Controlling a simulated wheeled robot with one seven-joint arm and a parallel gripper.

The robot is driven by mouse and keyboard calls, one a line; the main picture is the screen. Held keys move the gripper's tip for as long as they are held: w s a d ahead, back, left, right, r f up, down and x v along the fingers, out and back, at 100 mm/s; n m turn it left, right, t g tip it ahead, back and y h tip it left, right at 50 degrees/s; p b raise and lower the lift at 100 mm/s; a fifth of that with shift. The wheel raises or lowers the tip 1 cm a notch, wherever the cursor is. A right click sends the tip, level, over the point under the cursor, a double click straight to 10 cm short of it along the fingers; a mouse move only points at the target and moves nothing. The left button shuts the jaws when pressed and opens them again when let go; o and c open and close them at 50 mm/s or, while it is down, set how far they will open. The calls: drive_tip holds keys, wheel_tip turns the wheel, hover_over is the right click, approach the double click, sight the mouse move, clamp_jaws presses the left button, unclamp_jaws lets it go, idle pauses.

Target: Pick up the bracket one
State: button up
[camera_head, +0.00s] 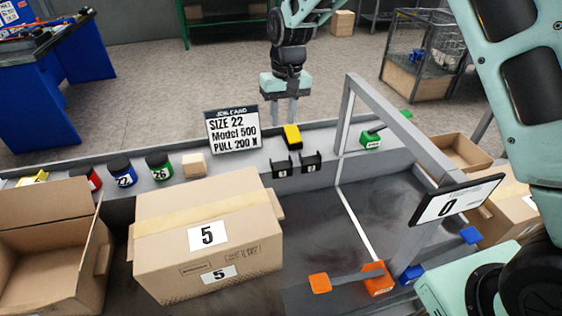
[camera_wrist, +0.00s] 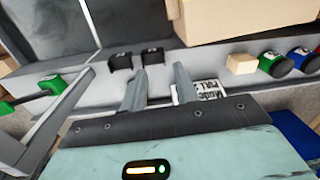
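Two small black brackets with white labels stand side by side on the grey ledge: a left one (camera_head: 281,169) and a right one (camera_head: 311,162). Their label marks are too small to read surely, so I cannot tell which is bracket one. In the wrist view they show above the fingers, one at left (camera_wrist: 120,62) and one at right (camera_wrist: 153,56). My gripper (camera_head: 281,121) hangs fingers down behind the brackets, apart from them. The wrist view shows its fingers (camera_wrist: 158,90) spread with nothing between them.
Left are a tan block (camera_head: 194,165) and several numbered pots. A large carton (camera_head: 207,240) stands in front; a grey frame (camera_head: 400,130) rises at right.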

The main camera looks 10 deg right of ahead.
drive_tip(key=m, duration=0.1)
hover_over(281, 167)
drive_tip(key=d, duration=0.4)
wheel_tip(281, 167, down, 4)
drive_tip(key=shift+h, duration=0.4)
drive_tip(key=shift+w+a+f+p, duration=0.15)
drive_tip(key=shift+f+p, duration=0.8)
drive_tip(key=shift+f, duration=1.8)
drive_tip(key=shift+w+f+p, duration=0.1)
drive_tip(key=shift+f+p, duration=0.85)
drive_tip(key=shift+f, duration=1.85)
drive_tip(key=shift+w+a+f+p, duration=0.15)
drive_tip(key=shift+f+p, duration=0.8)
drive_tip(key=shift+f, duration=1.8)
clamp_jaws()
